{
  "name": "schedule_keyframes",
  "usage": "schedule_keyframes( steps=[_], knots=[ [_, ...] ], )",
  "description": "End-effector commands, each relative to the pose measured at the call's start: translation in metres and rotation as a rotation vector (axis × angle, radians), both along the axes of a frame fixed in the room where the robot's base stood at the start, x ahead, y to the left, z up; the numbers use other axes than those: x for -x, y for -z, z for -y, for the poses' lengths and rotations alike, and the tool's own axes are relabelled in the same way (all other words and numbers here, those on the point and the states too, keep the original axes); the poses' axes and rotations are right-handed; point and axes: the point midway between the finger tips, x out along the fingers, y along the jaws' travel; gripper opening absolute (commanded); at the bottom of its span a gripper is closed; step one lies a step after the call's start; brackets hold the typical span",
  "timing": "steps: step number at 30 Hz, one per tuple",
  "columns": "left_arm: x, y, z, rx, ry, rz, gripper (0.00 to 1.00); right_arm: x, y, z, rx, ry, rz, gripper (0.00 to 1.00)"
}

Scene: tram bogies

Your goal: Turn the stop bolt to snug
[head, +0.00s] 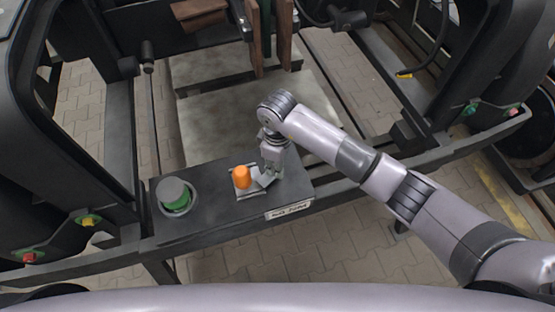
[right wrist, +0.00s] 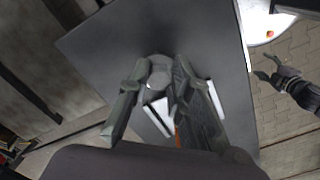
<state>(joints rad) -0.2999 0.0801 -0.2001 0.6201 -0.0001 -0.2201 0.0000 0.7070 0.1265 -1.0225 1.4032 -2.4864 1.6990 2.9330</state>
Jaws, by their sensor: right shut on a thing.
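My right gripper (head: 270,172) comes in from the right and points down at a metal bracket on the dark bench. In the right wrist view its fingers (right wrist: 155,82) close around a grey, rounded bolt head, which I take for the stop bolt (right wrist: 158,72). In the head view the gripper hides the bolt. An orange cap (head: 242,177) stands just left of the gripper on a pale plate (head: 252,195). My left gripper (right wrist: 278,76) shows only in the right wrist view, at the right edge, empty with its fingers apart.
A green cylinder with a grey top (head: 174,191) stands in a ring to the left on the dark bench (head: 210,212). A white label (head: 289,210) is on its front edge. Dark frame uprights stand on both sides. Paved floor (head: 300,250) lies in front.

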Motion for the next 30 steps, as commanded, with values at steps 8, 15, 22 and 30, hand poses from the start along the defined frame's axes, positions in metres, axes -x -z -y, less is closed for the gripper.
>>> schedule_keyframes(
  steps=[8, 15, 22, 30],
  knots=[
    [0.000, -0.018, 0.000, 0.000, 0.000, 0.000, 0.57, 0.000, -0.003, -0.001, -0.002, 0.118, 0.001, 0.00],
    [0.000, -0.021, 0.000, 0.000, 0.000, 0.000, 0.57, -0.001, -0.002, -0.001, -0.002, 0.151, 0.003, 0.00],
    [0.000, -0.020, 0.000, 0.000, 0.000, 0.000, 0.57, -0.001, -0.001, -0.001, -0.002, 0.153, 0.004, 0.00],
    [0.000, -0.020, 0.000, 0.000, 0.000, 0.000, 0.57, -0.001, -0.001, -0.001, -0.002, 0.152, 0.003, 0.28]
  ],
)
